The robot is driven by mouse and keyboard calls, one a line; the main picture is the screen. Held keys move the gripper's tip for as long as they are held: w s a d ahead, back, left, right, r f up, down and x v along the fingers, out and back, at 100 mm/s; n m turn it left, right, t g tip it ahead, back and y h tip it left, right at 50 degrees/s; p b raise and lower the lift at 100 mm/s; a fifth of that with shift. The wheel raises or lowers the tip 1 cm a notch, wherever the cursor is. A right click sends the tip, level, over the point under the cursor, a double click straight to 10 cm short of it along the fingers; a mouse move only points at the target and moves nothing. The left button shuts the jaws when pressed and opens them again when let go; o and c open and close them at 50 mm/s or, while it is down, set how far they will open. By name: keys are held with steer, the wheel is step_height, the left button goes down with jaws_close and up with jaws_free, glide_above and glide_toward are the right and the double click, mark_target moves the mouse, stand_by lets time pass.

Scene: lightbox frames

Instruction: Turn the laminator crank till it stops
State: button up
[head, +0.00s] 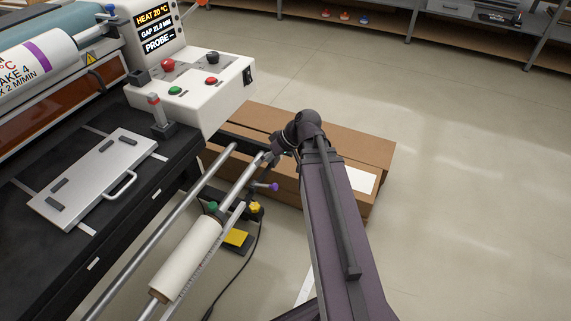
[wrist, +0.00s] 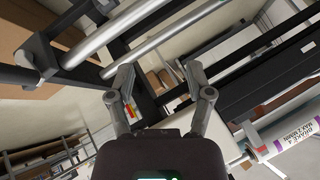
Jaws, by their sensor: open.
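The laminator (head: 105,200) fills the left side of the head view. I cannot tell for sure which part is its crank. A short dark arm with a purple knob (head: 272,187) shows below my gripper, near a yellow knob (head: 255,207). My gripper (head: 272,156) is beside the far end of the metal bars at the laminator's right side. In the wrist view my gripper (wrist: 160,76) has its fingers spread, with nothing visibly held between them. Silver bars (wrist: 150,46) cross beyond the fingertips. No crank handle is clear in the wrist view.
A cardboard box (head: 350,155) lies on the floor behind my arm. A white roll (head: 188,255) sits on a bar. The control panel (head: 195,85) stands above left of my gripper. A silver plate (head: 95,178) lies on the black bed. The floor at right is clear.

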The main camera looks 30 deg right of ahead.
steer(key=d+f+n+t+y+b, duration=0.1)
steer(key=d+f+t+b, duration=0.2)
steer(key=d+b, duration=0.3)
steer(key=d+f+n+t+y+b, duration=0.1)
steer(key=d+f+t+b, duration=0.3)
steer(key=d+b, duration=0.3)
steer(key=s+d+f+n+t+y+b, duration=0.1)
steer(key=d+f+n+t+y+b, duration=0.1)
steer(key=d+b, duration=0.5)
steer(key=f+t+b, duration=0.1)
steer(key=b, duration=0.2)
steer(key=shift+f+t, duration=0.25)
steer(key=shift+t, duration=0.05)
steer(key=shift+w, duration=0.1)
steer(key=shift+x, duration=6.85)
steer(key=shift+d, duration=0.1)
